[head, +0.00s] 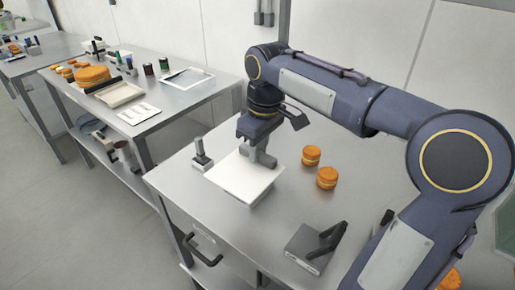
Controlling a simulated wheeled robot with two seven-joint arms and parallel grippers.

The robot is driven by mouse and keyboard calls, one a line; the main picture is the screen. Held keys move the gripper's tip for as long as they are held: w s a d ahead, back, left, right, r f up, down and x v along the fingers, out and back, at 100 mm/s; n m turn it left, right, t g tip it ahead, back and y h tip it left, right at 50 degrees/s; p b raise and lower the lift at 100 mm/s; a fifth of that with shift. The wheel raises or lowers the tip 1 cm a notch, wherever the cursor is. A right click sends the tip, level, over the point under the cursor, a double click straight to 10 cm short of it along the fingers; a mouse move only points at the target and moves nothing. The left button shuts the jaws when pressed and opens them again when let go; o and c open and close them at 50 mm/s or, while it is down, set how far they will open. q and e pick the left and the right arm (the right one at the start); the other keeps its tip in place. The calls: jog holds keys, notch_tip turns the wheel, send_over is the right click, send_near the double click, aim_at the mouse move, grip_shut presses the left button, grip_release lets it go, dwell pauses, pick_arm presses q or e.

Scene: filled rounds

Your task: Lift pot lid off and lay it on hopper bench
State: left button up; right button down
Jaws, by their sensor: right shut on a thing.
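My right gripper (262,154) points down at the back right edge of a white square panel (237,180) on the near steel bench (218,228). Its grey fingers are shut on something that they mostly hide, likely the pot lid. I cannot make out the lid's shape, or whether it touches the panel. No pot stands out clearly. My left gripper is not in view.
A small grey upright piece (202,157) stands left of the panel. Two orange filled rounds (311,155) (327,178) sit to the right. A grey block with a dark handle (315,247) is near the front.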

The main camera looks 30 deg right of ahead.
aim_at(256, 169)
jog(key=shift+s+a+r, duration=0.3)
jog(key=shift+s+a, duration=0.05)
jog(key=shift+s, duration=0.2)
jog(key=shift+s+a+r, duration=0.25)
jog(key=shift+s+a, duration=0.05)
jog(key=shift+s, duration=0.25)
jog(key=shift+s+a+r, duration=0.15)
jog(key=shift+s+r, duration=0.2)
jog(key=shift+r, duration=0.15)
notch_tip(256, 169, up, 4)
jog(key=p, duration=0.4)
jog(key=shift+r+p, duration=0.2)
jog(key=shift+p, duration=0.1)
jog(key=shift+a+f, duration=0.1)
jog(key=shift+f, duration=0.05)
